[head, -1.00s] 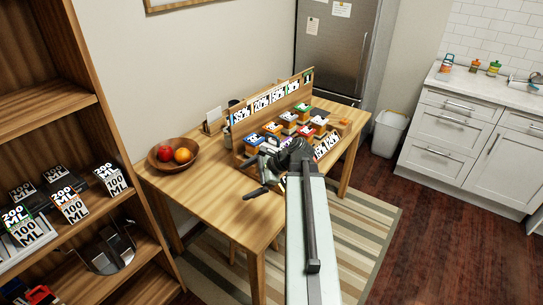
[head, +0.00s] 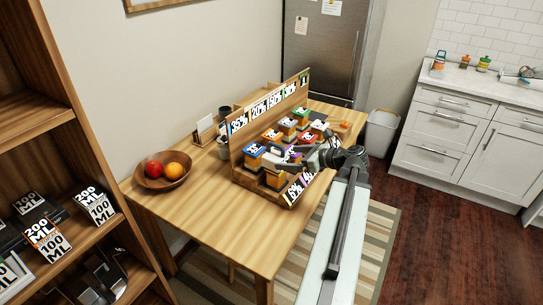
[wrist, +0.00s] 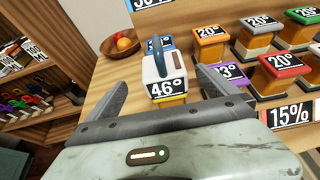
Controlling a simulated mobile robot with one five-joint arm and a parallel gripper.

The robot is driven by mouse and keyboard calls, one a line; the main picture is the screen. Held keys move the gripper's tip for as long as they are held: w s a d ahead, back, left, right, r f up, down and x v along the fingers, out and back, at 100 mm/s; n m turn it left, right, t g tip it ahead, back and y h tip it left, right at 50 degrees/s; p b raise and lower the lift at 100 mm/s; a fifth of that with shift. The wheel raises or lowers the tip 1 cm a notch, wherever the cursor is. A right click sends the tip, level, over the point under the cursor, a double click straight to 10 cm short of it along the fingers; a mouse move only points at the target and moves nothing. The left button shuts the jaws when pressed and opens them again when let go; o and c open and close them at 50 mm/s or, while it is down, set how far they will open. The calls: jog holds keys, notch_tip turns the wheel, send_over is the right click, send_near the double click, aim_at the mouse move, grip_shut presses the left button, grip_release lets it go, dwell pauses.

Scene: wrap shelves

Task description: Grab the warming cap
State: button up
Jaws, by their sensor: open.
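The cap that best fits the task is a white block (wrist: 176,68) with a blue-grey handle on top and a 46° label on its front. In the wrist view it sits on an orange-brown block, ahead of my gripper (wrist: 160,78). My gripper is open, with one finger to each side of the white block in the picture and nothing held. I cannot tell how far the fingertips are from it. In the head view my gripper (head: 287,165) is at the front of the wooden rack (head: 238,152), and the arm and fingers partly hide the blocks there.
Several coloured blocks with 20° and similar labels stand close by on the right, including a red-topped one (wrist: 281,73) and a purple one (wrist: 228,76). A fruit bowl (head: 163,183) stands left on the table (head: 228,225). The table between them is clear.

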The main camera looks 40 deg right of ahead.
aim_at(283, 157)
jog(key=shift+w, duration=0.25)
jog(key=shift+b+x, duration=0.6)
jog(key=shift+x, duration=0.75)
jog(key=w+f+b, duration=0.1)
jog(key=w, duration=0.1)
jog(key=w+f+b, duration=0.1)
jog(key=shift+w+a+f, duration=0.1)
jog(key=shift+w+f, duration=0.25)
jog(key=shift+w, duration=0.05)
jog(key=shift+w+a, duration=0.1)
jog(key=shift+w, duration=0.15)
jog(key=shift+r, duration=0.1)
jog(key=shift+c, duration=0.4)
jog(key=c, duration=2)
jog(key=shift+r, duration=0.1)
